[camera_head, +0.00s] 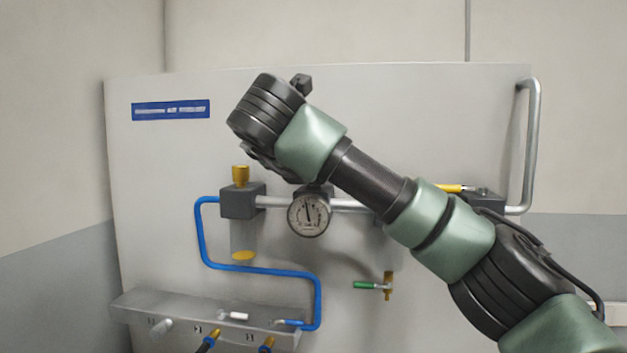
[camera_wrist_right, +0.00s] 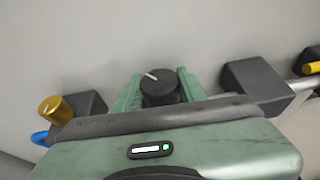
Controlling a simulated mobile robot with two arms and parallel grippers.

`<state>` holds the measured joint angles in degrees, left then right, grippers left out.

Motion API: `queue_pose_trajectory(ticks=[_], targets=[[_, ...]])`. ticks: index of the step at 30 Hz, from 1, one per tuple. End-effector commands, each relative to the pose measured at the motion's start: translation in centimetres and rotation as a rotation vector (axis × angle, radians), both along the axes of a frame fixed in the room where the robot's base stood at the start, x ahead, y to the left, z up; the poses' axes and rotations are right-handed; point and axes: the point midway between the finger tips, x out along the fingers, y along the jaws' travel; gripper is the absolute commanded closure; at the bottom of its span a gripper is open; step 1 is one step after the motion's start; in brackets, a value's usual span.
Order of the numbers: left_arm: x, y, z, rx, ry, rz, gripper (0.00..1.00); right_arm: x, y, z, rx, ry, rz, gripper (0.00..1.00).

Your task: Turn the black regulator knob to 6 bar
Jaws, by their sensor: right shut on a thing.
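The black regulator knob (camera_wrist_right: 160,88) shows in the right wrist view, with a white pointer line on its top face. My right gripper (camera_wrist_right: 160,92) has its green fingers on both sides of the knob and is shut on it. In the head view my right arm comes in from the right, and its wrist covers the knob. The round pressure gauge (camera_head: 309,215) is visible below the wrist. Its dark needle points roughly upward, but the scale is too small to read. My left gripper is not in view.
A brass-topped valve block (camera_head: 241,200) stands left of the gauge, with a blue hose (camera_head: 205,245) running down from it. A green-handled valve (camera_head: 370,285) is below right. A grey ledge (camera_head: 190,312) projects below.

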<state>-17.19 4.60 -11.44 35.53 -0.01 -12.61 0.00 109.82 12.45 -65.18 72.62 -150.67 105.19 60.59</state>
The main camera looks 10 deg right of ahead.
Motion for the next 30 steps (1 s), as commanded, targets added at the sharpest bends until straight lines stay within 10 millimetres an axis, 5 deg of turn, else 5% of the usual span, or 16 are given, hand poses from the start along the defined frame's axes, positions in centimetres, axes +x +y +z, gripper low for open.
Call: queue_pose_trajectory(ticks=[15, 30], targets=[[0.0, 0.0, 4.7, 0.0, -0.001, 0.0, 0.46, 0.0, 0.0, 0.8, -0.001, 0.003, -0.48, 1.0], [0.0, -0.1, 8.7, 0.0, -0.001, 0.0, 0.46, 0.0, -0.1, 0.2, 0.001, 0.002, -0.703, 1.0]])
